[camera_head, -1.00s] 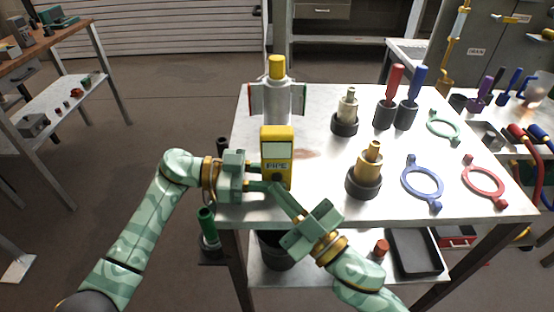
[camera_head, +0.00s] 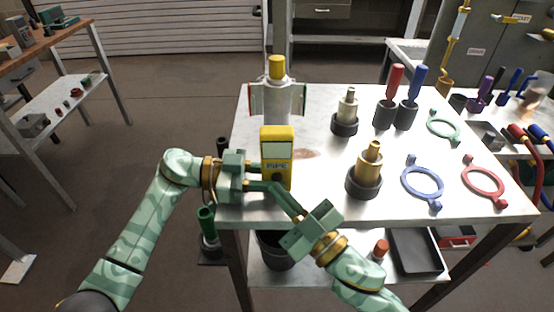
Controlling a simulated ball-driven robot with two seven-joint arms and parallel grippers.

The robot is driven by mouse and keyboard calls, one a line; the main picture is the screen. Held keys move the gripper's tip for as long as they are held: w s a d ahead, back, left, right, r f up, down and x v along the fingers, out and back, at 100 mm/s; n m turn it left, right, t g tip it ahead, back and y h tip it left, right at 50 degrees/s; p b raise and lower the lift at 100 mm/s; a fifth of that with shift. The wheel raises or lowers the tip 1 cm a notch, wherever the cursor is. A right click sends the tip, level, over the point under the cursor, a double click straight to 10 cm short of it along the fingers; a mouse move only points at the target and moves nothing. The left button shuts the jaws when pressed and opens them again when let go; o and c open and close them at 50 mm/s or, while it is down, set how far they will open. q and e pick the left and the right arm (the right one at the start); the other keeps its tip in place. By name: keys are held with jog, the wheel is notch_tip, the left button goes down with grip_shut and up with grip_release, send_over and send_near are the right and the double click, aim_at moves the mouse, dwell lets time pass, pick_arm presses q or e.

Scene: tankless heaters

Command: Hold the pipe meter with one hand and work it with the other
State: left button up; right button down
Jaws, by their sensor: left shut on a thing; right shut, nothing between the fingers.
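My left gripper (camera_head: 258,172) comes in from the left and is shut on the meter's lower left side. My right gripper (camera_head: 276,189) comes up from the lower right. Its shut fingertips are at the meter's lower front, by the dark dial, with nothing between them. The fingertips cover part of the dial; I cannot tell whether they touch it.
A white holder with a yellow-capped cylinder (camera_head: 277,68) stands behind the meter. Red (camera_head: 394,82) and blue (camera_head: 416,84) handled tools, and blue (camera_head: 405,179), red (camera_head: 468,177) and green (camera_head: 432,127) rings occupy the table's right side.

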jog(key=shift+w, duration=0.15)
jog(key=shift+w, duration=0.4)
dwell(0.6)
jog(key=shift+s, duration=0.6)
jog(key=shift+s, duration=0.1)
pick_arm(q)
jog(key=o, duration=1)
jog(key=shift+c, duration=0.2)
pick_arm(e)
jog(key=s, duration=0.5)
jog(key=shift+s, duration=0.4)
